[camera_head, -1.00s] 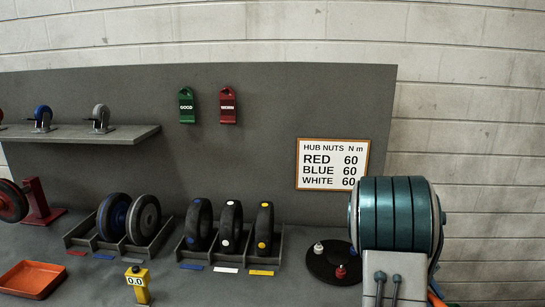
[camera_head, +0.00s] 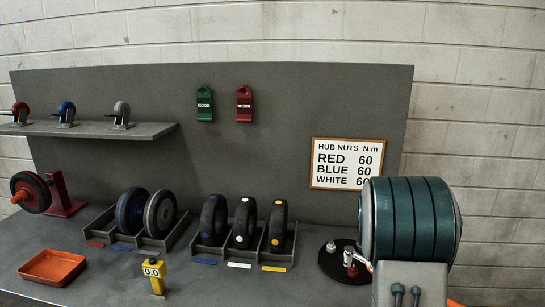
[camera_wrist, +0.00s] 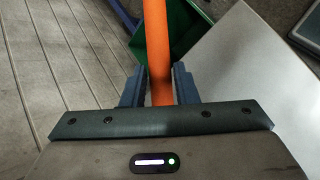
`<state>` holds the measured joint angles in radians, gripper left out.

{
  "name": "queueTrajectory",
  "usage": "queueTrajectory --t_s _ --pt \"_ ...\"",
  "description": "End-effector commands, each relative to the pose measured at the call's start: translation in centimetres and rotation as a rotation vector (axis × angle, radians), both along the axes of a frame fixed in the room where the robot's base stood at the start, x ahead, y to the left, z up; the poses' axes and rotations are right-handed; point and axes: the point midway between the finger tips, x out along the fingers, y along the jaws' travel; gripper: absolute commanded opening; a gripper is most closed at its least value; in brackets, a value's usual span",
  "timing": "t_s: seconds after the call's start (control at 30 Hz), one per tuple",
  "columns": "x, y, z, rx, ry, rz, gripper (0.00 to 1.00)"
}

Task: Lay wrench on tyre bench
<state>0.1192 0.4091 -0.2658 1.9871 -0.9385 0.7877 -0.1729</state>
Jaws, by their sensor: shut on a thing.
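The wrench (camera_wrist: 156,40) shows as an orange bar in the wrist view. It runs from between my gripper's fingers (camera_wrist: 158,88) up past the top edge. My gripper is shut on it.
The black stand (camera_head: 330,264) holds a white and a red piece. An orange tray (camera_head: 52,267) and a yellow 0.0 gauge (camera_head: 155,283) stand near the front. Wheel racks (camera_head: 205,252) line the back. A green bin (camera_wrist: 190,30) shows in the wrist view.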

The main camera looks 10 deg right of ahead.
Motion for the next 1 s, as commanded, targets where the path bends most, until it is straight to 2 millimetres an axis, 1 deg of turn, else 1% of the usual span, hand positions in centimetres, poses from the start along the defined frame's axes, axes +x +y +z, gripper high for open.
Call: queueTrajectory --t_s 0.03,0.17,0.27,0.37,0.47,0.5,0.57,0.6,0.7,0.8,0.9,1.0 --pt "0.8 0.9 0.1 -0.002 -0.005 0.056 0.00" --pt "2.9 3.3 0.2 -0.006 -0.008 0.214 0.00" --pt "4.7 5.8 0.2 -0.008 -0.008 0.360 0.00" --pt "6.5 9.1 0.2 -0.008 -0.010 0.531 0.00" --pt "8.0 13.0 0.3 -0.007 -0.008 0.714 0.00" --pt "8.4 14.6 0.2 -0.006 -0.005 0.789 0.00" --pt "9.0 17.0 0.2 -0.005 -0.004 0.896 0.00" --pt "9.2 18.6 0.2 -0.004 -0.001 0.963 0.00" --pt "9.5 22.0 0.1 -0.001 0.007 1.110 0.00" --pt "9.5 24.8 0.1 0.001 0.013 1.225 0.00" --pt "9.4 26.8 0.0 0.004 0.021 1.308 0.00" --pt "9.2 28.1 0.0 0.006 0.025 1.362 0.00"
